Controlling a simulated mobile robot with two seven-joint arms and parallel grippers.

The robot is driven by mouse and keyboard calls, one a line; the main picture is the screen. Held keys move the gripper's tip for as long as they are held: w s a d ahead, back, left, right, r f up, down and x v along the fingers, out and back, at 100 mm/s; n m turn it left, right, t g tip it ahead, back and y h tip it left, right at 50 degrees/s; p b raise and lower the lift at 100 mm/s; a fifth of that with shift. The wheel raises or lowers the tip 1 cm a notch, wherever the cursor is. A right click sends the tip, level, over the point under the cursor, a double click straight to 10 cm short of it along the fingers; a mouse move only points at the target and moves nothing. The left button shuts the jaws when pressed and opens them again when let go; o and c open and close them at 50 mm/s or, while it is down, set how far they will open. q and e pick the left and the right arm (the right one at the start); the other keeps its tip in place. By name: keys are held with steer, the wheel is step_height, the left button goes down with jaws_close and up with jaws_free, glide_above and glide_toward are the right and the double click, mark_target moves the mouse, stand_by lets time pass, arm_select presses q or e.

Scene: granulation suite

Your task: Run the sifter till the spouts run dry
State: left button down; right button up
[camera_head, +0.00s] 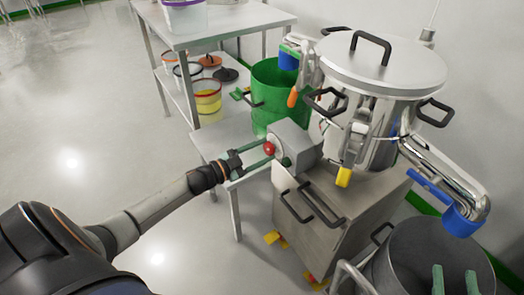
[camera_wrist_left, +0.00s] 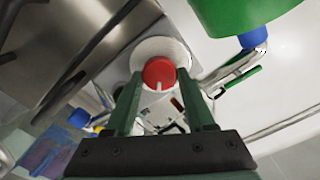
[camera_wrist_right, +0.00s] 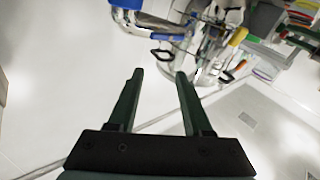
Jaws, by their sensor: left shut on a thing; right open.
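The steel sifter (camera_head: 372,125) stands on a grey cabinet (camera_head: 335,200) with its lid on. A red knob (camera_head: 269,149) sits on the sifter's grey control box (camera_head: 292,140). My left gripper (camera_head: 262,153) is shut on the red knob, which has a white mark in the left wrist view (camera_wrist_left: 159,73). One spout with a blue cuff (camera_head: 288,58) is above a green bin (camera_head: 275,88). The other spout's blue cuff (camera_head: 462,221) is above a grey drum (camera_head: 395,262). No flowing material is visible at either spout. My right gripper (camera_head: 454,278) is open and empty, in front of the drum.
A steel shelf table (camera_head: 225,25) stands behind at the left, with a white tub (camera_head: 186,15) on top and a yellow-filled bucket (camera_head: 207,100) below. The green bin rests on a low steel stand (camera_head: 222,140). Open floor (camera_head: 90,120) lies at the left.

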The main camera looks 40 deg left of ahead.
arm_select(q)
steer(key=shift+m, duration=1)
steer(key=shift+f+m, duration=0.1)
steer(key=shift+m, duration=0.8)
steer(key=m+b, duration=0.1)
steer(key=m, duration=0.4)
steer(key=shift+m, duration=0.5)
arm_select(e)
step_height(320, 180, up, 8)
steer(key=s+n+t+y, duration=0.1)
steer(key=n+t+y, duration=0.1)
steer(key=t+y, duration=0.1)
steer(key=shift+s+a+r, duration=0.25)
steer(key=shift+s+a, duration=0.1)
steer(key=shift+r, duration=0.1)
arm_select(q)
steer(key=shift+c, duration=1.6)
jaws_free()
steer(key=shift+o, duration=0.3)
arm_select(e)
steer(key=shift+f, duration=0.2)
